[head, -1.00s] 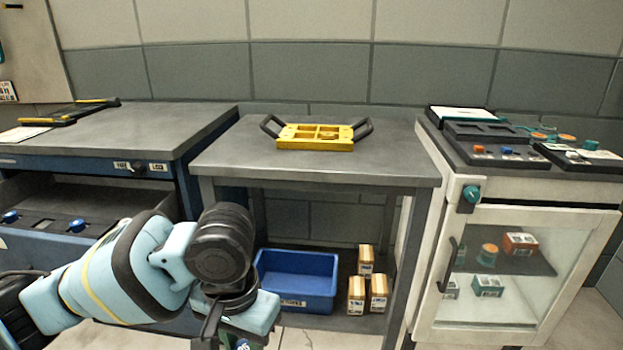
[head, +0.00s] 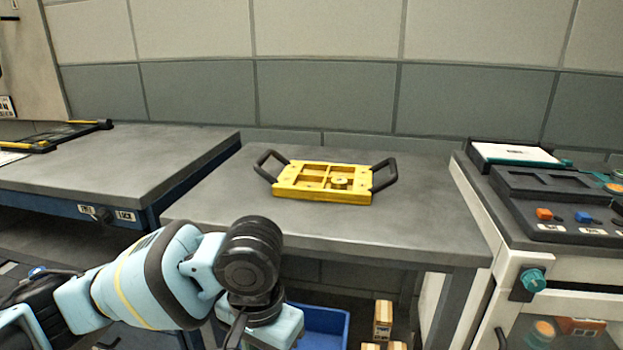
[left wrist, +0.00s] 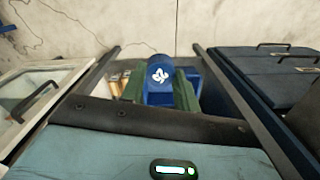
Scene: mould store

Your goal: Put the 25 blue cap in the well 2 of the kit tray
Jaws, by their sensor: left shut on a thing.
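The yellow kit tray (head: 283,190) with two black handles lies on the middle table in the head view. Its wells are divided by yellow walls, and a round yellowish piece (head: 340,182) sits in a front-right one. I cannot read well numbers. My left arm comes in low from the left, in front of the table and short of the tray; its fingertips are hidden in the head view. In the left wrist view my left gripper (left wrist: 159,88), with green fingers, is shut on the blue cap (left wrist: 159,72), which bears a white mark. My right gripper is not in view.
The middle table (head: 420,225) is bare around the tray. A workbench (head: 110,170) stands left, and a white cabinet with black holders and small knobs (head: 545,214) stands right. A blue bin (head: 325,325) and small boxes (head: 383,318) are under the table.

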